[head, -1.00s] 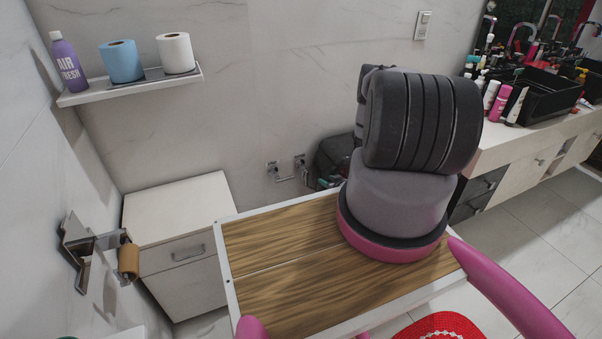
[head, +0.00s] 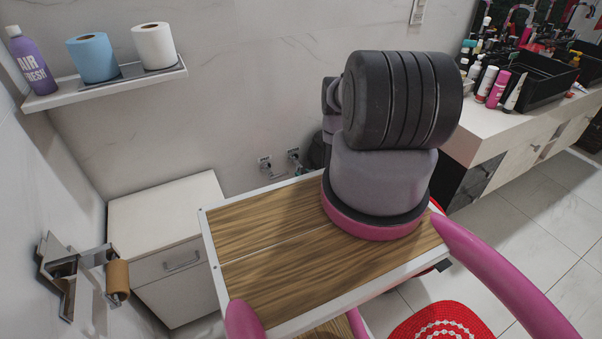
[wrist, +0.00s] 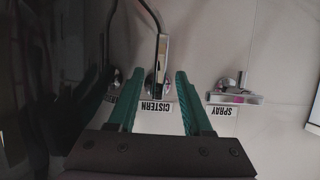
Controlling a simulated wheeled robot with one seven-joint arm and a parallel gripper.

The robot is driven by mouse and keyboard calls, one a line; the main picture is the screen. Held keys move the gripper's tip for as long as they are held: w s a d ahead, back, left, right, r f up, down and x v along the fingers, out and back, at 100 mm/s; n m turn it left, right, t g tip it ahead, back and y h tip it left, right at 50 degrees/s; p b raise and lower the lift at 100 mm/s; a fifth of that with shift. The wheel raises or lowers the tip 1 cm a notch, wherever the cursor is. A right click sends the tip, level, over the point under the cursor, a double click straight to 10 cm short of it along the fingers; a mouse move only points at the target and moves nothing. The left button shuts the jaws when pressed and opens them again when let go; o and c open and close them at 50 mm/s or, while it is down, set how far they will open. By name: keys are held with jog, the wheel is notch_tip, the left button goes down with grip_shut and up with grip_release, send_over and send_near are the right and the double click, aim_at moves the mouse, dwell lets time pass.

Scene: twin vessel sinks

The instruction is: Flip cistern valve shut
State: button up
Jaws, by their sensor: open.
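In the wrist view the cistern valve (wrist: 161,65) is a chrome wall fitting with a thin hose running up the picture. Its CISTERN label (wrist: 156,107) shows upside down below it. My gripper (wrist: 160,74) is open, with one green finger on each side of the valve in the picture. Nothing is held. I cannot tell whether the fingers touch the valve or how deep they reach. The handle's position is unclear. In the head view my arm hides the gripper, and small chrome wall fittings (head: 265,166) show left of it.
The spray valve (wrist: 230,86), with its SPRAY label (wrist: 225,113), sits right of the gripper in the wrist view. In the head view a white cabinet (head: 160,212) stands left, below a wall shelf (head: 110,84). A cluttered sink counter (head: 490,135) is at right. A red mat (head: 442,322) lies in front.

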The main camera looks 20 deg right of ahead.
jog(key=shift+x, duration=1.35)
grip_shut()
dwell(0.4)
